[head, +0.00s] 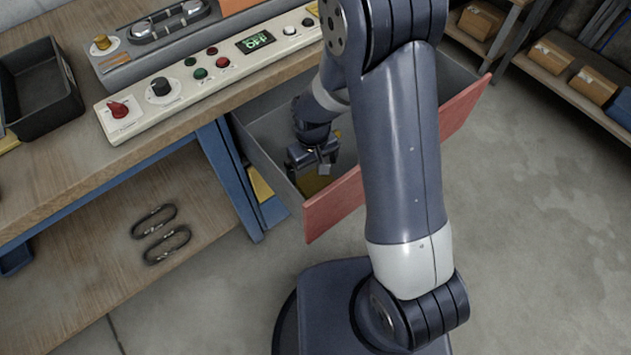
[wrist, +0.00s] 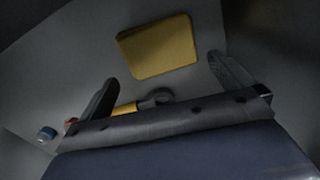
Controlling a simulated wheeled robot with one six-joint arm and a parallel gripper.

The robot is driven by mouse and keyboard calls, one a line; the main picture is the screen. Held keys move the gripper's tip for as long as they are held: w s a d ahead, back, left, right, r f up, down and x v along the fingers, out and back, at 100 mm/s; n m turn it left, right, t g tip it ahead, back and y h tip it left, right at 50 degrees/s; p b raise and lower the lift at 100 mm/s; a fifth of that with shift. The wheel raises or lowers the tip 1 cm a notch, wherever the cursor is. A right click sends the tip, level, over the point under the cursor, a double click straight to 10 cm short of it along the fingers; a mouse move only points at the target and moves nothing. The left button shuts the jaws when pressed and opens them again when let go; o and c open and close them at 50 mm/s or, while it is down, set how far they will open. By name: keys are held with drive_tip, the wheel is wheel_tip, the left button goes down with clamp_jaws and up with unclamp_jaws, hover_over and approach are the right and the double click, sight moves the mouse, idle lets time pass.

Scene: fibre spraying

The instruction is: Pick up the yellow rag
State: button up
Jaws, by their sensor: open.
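The yellow rag (wrist: 158,47) lies flat on the grey drawer floor in the wrist view, a folded square beyond my fingertips. In the head view a part of the yellow rag (head: 314,183) shows just below my gripper (head: 318,168). My gripper is inside the open drawer (head: 262,150), above its floor. In the wrist view the two fingers of my gripper (wrist: 165,85) are spread apart with nothing between their tips. The rag is apart from the fingers in the wrist view.
A yellow-handled tool (wrist: 125,108) lies near the left finger, partly hidden by my gripper. A small blue item (wrist: 47,133) lies left. The drawer's red front (head: 333,204) and grey walls surround my gripper. The workbench carries a control panel (head: 210,68).

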sight(312, 176)
wheel_tip(312, 176, down, 3)
drive_tip(key=shift+f, duration=0.15)
drive_tip(key=shift+a, duration=0.1)
drive_tip(key=shift+c, duration=0.6)
drive_tip(key=c, duration=0.6)
wheel_tip(312, 176, up, 10)
drive_tip(key=shift+p, duration=0.4)
